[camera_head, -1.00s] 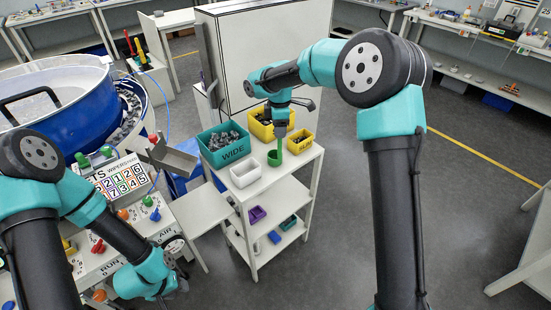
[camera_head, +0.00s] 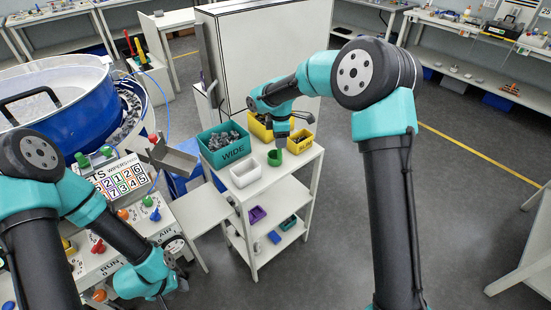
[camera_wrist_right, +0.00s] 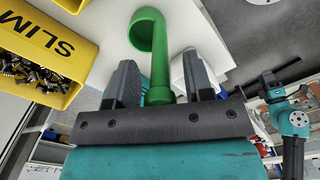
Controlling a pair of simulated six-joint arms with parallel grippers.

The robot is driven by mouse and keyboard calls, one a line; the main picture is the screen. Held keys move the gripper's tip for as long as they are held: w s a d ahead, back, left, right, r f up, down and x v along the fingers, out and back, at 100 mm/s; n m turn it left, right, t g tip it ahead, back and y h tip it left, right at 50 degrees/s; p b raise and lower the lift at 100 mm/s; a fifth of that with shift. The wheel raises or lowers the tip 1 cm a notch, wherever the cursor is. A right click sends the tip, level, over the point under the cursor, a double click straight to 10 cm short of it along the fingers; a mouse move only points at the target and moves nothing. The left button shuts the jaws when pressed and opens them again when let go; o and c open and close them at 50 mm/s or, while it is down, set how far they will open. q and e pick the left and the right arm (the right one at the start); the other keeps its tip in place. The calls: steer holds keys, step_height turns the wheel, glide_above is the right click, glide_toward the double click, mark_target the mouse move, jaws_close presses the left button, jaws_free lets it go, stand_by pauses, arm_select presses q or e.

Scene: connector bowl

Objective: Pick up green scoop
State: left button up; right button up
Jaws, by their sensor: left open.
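The green scoop (camera_head: 274,158) stands on the top of the white cart, its round cup low and its handle upright. In the right wrist view the scoop (camera_wrist_right: 159,50) shows its cup and a bent handle that runs down between my fingers. My right gripper (camera_head: 281,148) is over the scoop. In the wrist view the right gripper (camera_wrist_right: 160,82) is open around the handle, with a gap on each side. My left gripper (camera_head: 180,284) is open and low at the left, beside the control panel, far from the scoop; its fingers are hard to make out.
On the cart top (camera_head: 262,195) stand a teal WIDE bin (camera_head: 232,155), a white bin (camera_head: 245,171) and yellow bins (camera_head: 301,141) of connectors. A yellow SLIM bin (camera_wrist_right: 65,55) is close beside the scoop. A blue bowl feeder (camera_head: 75,120) stands left. The floor right is clear.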

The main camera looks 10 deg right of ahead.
jaws_close()
steer(key=shift+r, duration=0.1)
stand_by(0.4)
steer(key=shift+r, duration=0.55)
step_height(320, 180, up, 3)
steer(key=shift+f, duration=0.2)
steer(key=s+a, duration=0.2)
steer(key=s, duration=0.5)
steer(key=s+a+r, duration=0.1)
steer(key=s+a, duration=0.1)
steer(key=s, duration=0.6)
steer(key=shift+s+a, duration=0.2)
steer(key=shift+a, duration=0.05)
